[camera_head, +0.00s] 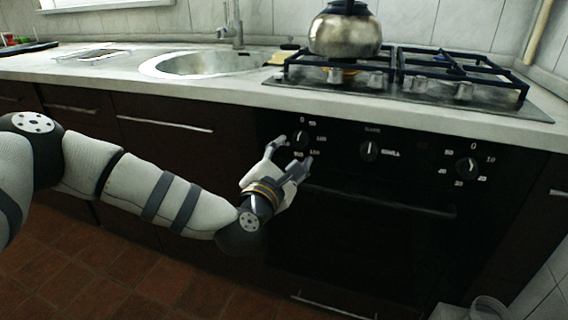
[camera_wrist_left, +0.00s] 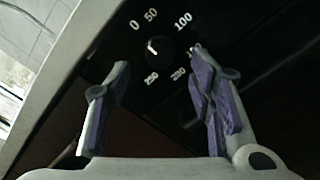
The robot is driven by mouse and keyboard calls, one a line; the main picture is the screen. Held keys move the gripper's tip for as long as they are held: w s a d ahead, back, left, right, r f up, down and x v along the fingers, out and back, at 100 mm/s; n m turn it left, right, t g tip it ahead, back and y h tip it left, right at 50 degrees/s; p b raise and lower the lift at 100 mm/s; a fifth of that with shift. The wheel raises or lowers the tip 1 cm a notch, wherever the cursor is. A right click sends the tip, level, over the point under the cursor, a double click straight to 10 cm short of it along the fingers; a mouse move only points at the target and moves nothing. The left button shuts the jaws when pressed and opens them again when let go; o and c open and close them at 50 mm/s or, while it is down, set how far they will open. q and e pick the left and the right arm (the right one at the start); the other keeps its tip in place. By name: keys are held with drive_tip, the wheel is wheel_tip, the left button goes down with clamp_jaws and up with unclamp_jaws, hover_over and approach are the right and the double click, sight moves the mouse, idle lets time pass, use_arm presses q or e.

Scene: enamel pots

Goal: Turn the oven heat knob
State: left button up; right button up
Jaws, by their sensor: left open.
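The oven heat knob (camera_head: 300,138) is the left dial on the black oven panel, ringed with white temperature numbers. In the left wrist view the dark round knob (camera_wrist_left: 160,49) lies between and just beyond my fingertips, with numbers from 0 to 250 around it. A white mark shows on its upper-left side. My left gripper (camera_head: 294,152) is open and empty, its two fingers spread below and around the knob; the fingers also show in the left wrist view (camera_wrist_left: 160,62). Whether a fingertip touches the panel is hard to tell. My right gripper is not in view.
A middle dial (camera_head: 369,150) and a right dial (camera_head: 467,167) share the panel. The oven handle (camera_head: 385,201) runs below. Above are a gas hob (camera_head: 490,97), a metal kettle (camera_head: 344,36) and a sink (camera_head: 205,64). The panel right of my gripper is clear.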

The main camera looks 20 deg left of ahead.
use_arm(q)
drive_tip(key=s, duration=0.6)
drive_tip(key=shift+s, duration=0.15)
